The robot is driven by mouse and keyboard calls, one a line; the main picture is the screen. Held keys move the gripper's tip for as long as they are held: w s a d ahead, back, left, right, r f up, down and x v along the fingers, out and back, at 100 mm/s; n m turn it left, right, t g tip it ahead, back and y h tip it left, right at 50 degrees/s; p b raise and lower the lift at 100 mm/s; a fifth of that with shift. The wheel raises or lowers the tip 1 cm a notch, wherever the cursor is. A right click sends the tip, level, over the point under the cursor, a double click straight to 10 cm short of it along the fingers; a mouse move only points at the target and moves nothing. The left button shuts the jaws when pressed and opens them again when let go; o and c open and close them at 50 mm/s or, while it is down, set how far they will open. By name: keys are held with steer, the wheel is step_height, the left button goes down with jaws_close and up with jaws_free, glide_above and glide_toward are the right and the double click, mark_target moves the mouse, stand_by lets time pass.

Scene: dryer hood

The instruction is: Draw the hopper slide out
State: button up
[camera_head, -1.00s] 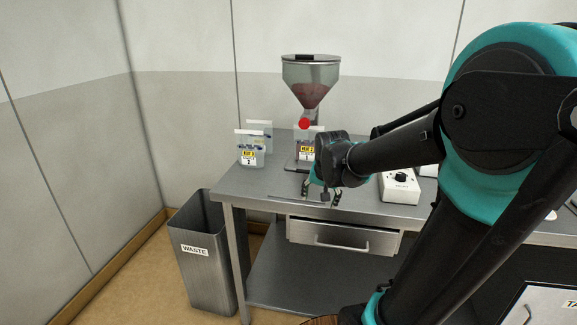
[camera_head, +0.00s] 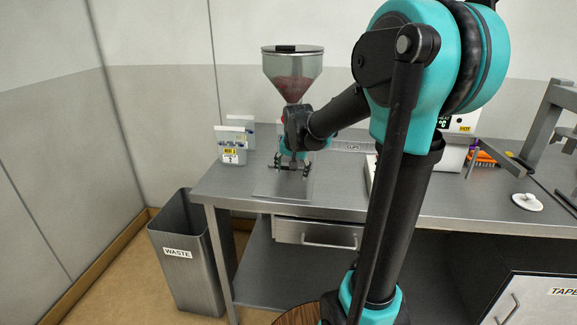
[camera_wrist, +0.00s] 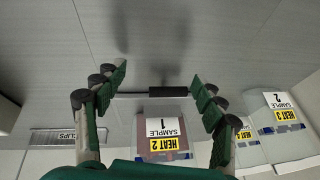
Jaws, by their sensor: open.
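The hopper (camera_head: 291,75) stands at the back of the bench, a clear funnel partly filled with dark red-brown material. Its lower part is hidden behind my arm in the head view. In the wrist view a dark bar (camera_wrist: 168,91), apparently the slide's handle, lies crosswise in front of a clear container (camera_wrist: 160,125) labelled HEAT 2, SAMPLE 1. My gripper (camera_head: 291,168) is open in front of the hopper's lower part. In the wrist view its fingers (camera_wrist: 160,82) are spread to either side of the dark bar, with visible gaps and no contact seen.
Containers (camera_head: 233,156), one labelled HEAT 3, stand left of the hopper; one shows in the wrist view (camera_wrist: 283,135). A WASTE bin (camera_head: 178,275) stands left of the bench (camera_head: 235,197). A closed drawer (camera_head: 315,234) is below the bench top. The bench front left is mostly clear.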

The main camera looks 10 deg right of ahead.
steer(key=w, duration=0.5)
steer(key=shift+w+f, duration=0.35)
steer(key=shift+f, duration=0.2)
steer(key=shift+s, duration=0.1)
jaws_close()
